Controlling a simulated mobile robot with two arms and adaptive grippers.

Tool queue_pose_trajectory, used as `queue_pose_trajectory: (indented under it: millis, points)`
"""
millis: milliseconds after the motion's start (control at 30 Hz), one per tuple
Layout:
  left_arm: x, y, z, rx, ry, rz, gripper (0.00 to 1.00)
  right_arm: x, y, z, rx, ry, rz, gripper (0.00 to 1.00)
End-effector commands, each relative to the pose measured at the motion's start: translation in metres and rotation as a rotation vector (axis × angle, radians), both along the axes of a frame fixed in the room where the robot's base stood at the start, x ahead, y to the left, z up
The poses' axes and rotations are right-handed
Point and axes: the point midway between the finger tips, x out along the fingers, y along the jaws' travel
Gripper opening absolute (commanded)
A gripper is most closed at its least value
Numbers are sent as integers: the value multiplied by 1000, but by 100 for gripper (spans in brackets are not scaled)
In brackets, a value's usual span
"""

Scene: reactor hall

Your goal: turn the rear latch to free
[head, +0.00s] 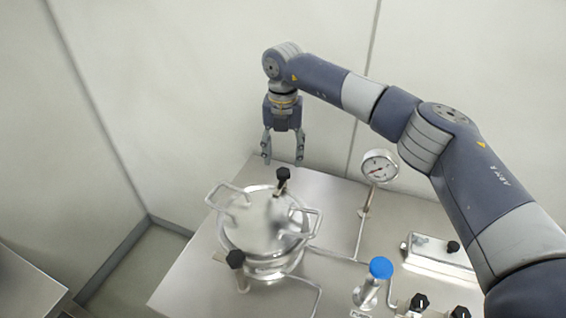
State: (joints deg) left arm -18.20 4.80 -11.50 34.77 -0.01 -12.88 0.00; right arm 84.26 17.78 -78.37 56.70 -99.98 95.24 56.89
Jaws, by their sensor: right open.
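A steel vessel with a round lid (264,222) and looped handles stands on the steel bench. The rear latch (283,176), with a black knob, sits at the far edge of the lid. My left gripper is not in view.
A pressure gauge (380,166) stands on a pipe right of the vessel. A blue-capped valve (381,268) and black knobs (419,301) are at the front right. A steel box (437,254) lies under my right arm. Walls close off the back.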

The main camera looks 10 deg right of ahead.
Motion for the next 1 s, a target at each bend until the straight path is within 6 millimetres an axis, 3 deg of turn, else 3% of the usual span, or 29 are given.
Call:
queue_pose_trajectory:
  millis: [167,400,700,733,900,1000]
  points:
    - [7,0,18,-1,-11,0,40,-1,0,-30,0,3,-1,52]
    - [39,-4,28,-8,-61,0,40,0,0,-56,0,0,0,52]
    - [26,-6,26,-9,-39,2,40,0,0,-60,0,-1,1,52]
    - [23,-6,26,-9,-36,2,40,0,0,-60,0,-1,1,50]
    - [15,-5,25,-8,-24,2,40,0,0,-59,0,-1,0,11]
    - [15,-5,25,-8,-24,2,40,0,0,-59,0,-1,0,8]
